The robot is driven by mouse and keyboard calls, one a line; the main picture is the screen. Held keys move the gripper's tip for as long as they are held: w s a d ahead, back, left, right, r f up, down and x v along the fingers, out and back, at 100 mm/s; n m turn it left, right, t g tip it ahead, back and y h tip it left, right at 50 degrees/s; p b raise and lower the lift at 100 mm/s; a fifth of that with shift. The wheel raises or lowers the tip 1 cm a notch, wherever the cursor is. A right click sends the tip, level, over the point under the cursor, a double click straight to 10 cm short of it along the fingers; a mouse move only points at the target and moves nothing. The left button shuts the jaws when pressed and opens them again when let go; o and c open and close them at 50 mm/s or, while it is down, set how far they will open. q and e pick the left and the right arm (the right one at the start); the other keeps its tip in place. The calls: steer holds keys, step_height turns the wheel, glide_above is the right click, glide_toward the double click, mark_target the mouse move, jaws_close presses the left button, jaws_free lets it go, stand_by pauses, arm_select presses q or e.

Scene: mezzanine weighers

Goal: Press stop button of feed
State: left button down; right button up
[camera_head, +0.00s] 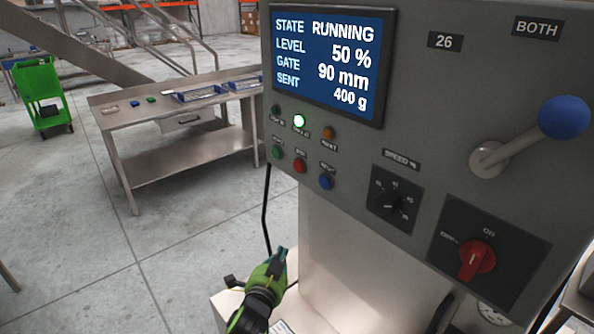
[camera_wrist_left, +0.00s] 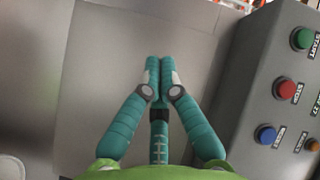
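The red stop button (camera_head: 299,166) sits on the grey feed panel (camera_head: 420,120), between a green button (camera_head: 277,152) and a blue button (camera_head: 326,182). In the left wrist view the red button (camera_wrist_left: 285,90) is at the right, clear of my fingers. The display (camera_head: 328,60) reads RUNNING, level 50 %, gate 90 mm, sent 400 g. My left gripper (camera_head: 281,257) is below the buttons, apart from the panel. In the wrist view its teal fingers (camera_wrist_left: 158,68) meet at the tips with nothing between them. My right gripper is not in view.
A lit lamp (camera_head: 299,121) and an orange lamp (camera_head: 328,133) are above the buttons. A speed knob (camera_head: 390,205), a red rotary switch (camera_head: 477,260) and a blue-balled lever (camera_head: 563,117) are to the right. A steel table (camera_head: 185,154) and green cart (camera_head: 41,85) stand behind left.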

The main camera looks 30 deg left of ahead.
mark_target(298, 166)
arm_select(q)
steer(key=s+a+r+t+y, duration=0.1)
steer(key=s+a+r+y, duration=0.1)
steer(key=r, duration=0.8)
steer(key=s+a+r+t+y+p, duration=0.1)
steer(key=a+r+t+y, duration=0.1)
steer(key=r, duration=0.8)
steer(key=shift+s+r, duration=0.2)
steer(key=shift+s, duration=0.2)
steer(key=shift+w+d, duration=0.1)
steer(key=w+d+b, duration=0.1)
steer(key=w+d, duration=0.1)
steer(key=w, duration=0.6)
steer(key=shift+w+d+b, duration=0.15)
steer(key=shift+d+b, duration=0.05)
steer(key=shift+b, duration=0.15)
steer(key=shift+w+d, duration=0.1)
steer(key=shift+w, duration=0.35)
